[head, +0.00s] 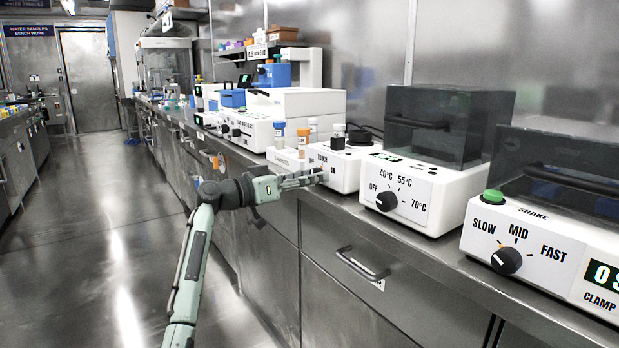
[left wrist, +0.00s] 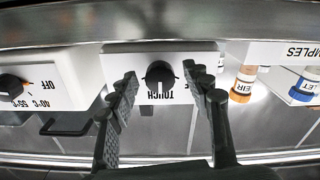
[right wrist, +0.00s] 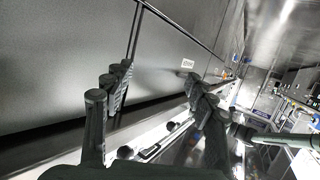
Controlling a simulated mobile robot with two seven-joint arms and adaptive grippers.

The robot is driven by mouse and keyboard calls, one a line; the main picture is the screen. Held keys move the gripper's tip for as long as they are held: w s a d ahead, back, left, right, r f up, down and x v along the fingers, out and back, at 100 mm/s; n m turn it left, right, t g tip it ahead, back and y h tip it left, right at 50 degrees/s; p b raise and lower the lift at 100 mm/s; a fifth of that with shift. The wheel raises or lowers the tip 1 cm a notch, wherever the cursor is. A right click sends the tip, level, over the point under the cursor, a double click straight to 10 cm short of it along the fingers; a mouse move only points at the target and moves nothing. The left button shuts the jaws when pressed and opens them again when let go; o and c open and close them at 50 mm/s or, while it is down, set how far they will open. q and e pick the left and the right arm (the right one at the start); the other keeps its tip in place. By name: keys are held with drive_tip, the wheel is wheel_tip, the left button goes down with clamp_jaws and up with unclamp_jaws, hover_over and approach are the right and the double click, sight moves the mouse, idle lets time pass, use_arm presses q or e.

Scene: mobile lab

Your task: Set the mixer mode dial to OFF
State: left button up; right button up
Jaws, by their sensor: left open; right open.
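My left gripper (head: 318,178) is at the mixer's front and hides the dial in the head view. In the left wrist view its open fingers (left wrist: 160,78) stand on either side of the dial, with a gap showing on both sides. My right gripper (right wrist: 158,82) is open and empty, seen only in its own wrist view.
A white heater (head: 418,190) with a temperature dial stands right of the mixer, then a shaker (head: 530,240) with a speed dial. Capped sample vials (head: 303,140) stand left of the mixer. A drawer handle (head: 362,264) juts out below the bench. The floor at left is clear.

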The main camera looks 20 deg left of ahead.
use_arm(q)
clamp_jaws()
use_arm(e)
drive_tip(key=s+d+f+m+g+h+p, duration=0.2)
drive_tip(key=s+d+f+g+h+p, duration=0.35)
drive_tip(key=s+d+f+g, duration=0.8)
use_arm(q)
drive_tip(key=shift+n+p, duration=1.25)
drive_tip(key=shift+n, duration=5.35)
use_arm(e)
wheel_tip(320, 180, down, 7)
drive_tip(key=w+t, duration=0.1)
drive_tip(key=t, duration=0.1)
drive_tip(key=shift+w+d, duration=0.25)
drive_tip(key=shift+d, duration=0.15)
